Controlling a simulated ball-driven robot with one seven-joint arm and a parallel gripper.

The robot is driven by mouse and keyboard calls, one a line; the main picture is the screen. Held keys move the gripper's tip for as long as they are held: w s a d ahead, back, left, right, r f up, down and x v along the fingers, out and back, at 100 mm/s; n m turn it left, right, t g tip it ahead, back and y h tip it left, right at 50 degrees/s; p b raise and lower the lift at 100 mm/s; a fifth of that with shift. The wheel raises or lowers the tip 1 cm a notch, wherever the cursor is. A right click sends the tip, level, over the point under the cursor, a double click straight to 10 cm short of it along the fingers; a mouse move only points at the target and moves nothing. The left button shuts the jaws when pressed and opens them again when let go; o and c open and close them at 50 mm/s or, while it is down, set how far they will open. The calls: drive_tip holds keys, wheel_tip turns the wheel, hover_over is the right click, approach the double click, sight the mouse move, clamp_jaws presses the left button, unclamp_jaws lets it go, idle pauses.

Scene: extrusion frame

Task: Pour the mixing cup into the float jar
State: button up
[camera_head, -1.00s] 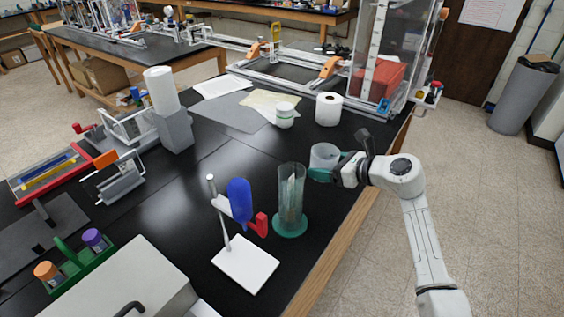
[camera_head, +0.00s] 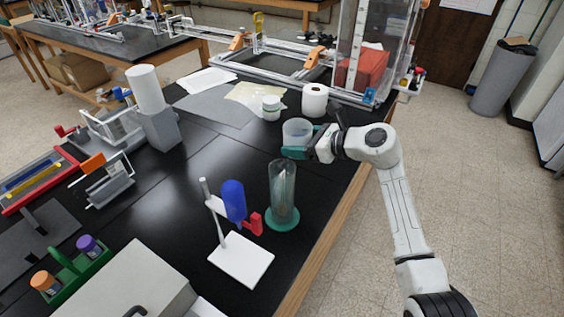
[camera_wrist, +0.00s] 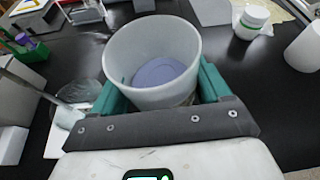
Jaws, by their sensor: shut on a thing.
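The mixing cup (camera_head: 297,133) is a translucent whitish cup, upright, with a lavender patch at its bottom in the wrist view (camera_wrist: 158,72). My gripper (camera_head: 295,152) is shut around it; the teal fingers also show on both sides of it in the wrist view (camera_wrist: 160,92). The float jar (camera_head: 283,190) is a tall clear cylinder on a green round base, standing near the table's right edge. The cup is above and slightly right of the jar in the head view. Something pale stands inside the jar; its details are unclear.
A white stand with a blue bulb and red clamp (camera_head: 235,205) is just left of the jar. A white roll (camera_head: 314,100) and a lidded white tub (camera_head: 271,107) stand behind the cup.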

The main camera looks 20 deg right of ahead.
sight(295, 138)
drive_tip(key=shift+n+t, duration=0.3)
drive_tip(key=shift+n, duration=0.1)
drive_tip(key=r, duration=0.1)
drive_tip(key=r+p, duration=0.1)
drive_tip(key=r, duration=0.2)
drive_tip(key=shift+s+a, duration=0.3)
drive_tip(key=shift+s+a+f+h+b, duration=0.15)
drive_tip(key=shift+f+h+b, duration=0.15)
drive_tip(key=shift+f, duration=0.05)
drive_tip(key=shift+s+a+r+n+t, duration=0.1)
drive_tip(key=shift+r+n+t, duration=0.15)
drive_tip(key=shift+n, duration=0.25)
drive_tip(key=shift+s+a+r+n+t+h, duration=0.3)
drive_tip(key=shift+s+a+r+n+t, duration=0.4)
drive_tip(key=shift+n, duration=0.4)
drive_tip(key=shift+s+a+r+n+t+h, duration=0.1)
drive_tip(key=shift+s+a+n+t+h, duration=0.1)
drive_tip(key=shift+n+t, duration=0.4)
drive_tip(key=shift+s+a+r+n+t+h, duration=0.15)
drive_tip(key=shift+n+t, duration=0.1)
drive_tip(key=shift+n, duration=0.65)
drive_tip(key=shift+r+n+t+b, duration=0.45)
drive_tip(key=shift+n+b, duration=0.35)
drive_tip(key=shift+b, duration=0.7)
